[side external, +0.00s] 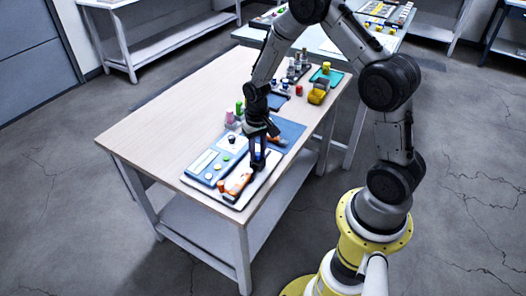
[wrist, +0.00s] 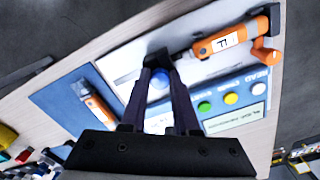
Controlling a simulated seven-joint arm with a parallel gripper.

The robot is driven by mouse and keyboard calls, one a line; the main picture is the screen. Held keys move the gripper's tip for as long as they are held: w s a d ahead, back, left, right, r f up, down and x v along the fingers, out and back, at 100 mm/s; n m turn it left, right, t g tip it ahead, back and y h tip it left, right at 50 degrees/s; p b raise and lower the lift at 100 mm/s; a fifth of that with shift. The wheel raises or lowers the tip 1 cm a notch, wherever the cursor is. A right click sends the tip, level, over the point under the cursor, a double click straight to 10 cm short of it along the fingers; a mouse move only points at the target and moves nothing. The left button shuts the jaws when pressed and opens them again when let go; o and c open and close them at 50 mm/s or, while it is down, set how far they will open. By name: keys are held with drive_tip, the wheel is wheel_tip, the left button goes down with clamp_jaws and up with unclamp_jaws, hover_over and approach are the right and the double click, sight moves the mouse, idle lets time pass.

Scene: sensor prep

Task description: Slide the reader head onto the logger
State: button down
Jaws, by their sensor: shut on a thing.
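My gripper (wrist: 158,78) is shut on a small dark piece with a round blue part, which I take for the reader head (wrist: 159,80). In the side view my gripper (side external: 258,164) points down over the white tray. An orange device with a white label and a grey end, seemingly the logger (wrist: 226,40), lies on the tray; it also shows in the side view (side external: 236,184). Its grey end points at the dark block at my fingertips. I cannot tell whether they touch or overlap. My fingers hide part of the held piece.
A blue panel (wrist: 248,74) with coloured buttons and a pale display lies beside the logger on the white tray (wrist: 205,19). Another orange device (wrist: 97,106) lies on a blue mat (wrist: 57,98). Small bottles (side external: 231,117) stand behind. The table's left part is clear.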

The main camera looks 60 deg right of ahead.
drive_tip(key=shift+a, duration=1.5)
drive_tip(key=c, duration=0.7)
unclamp_jaws()
drive_tip(key=shift+r, duration=0.1)
drive_tip(key=shift+r, duration=3.45)
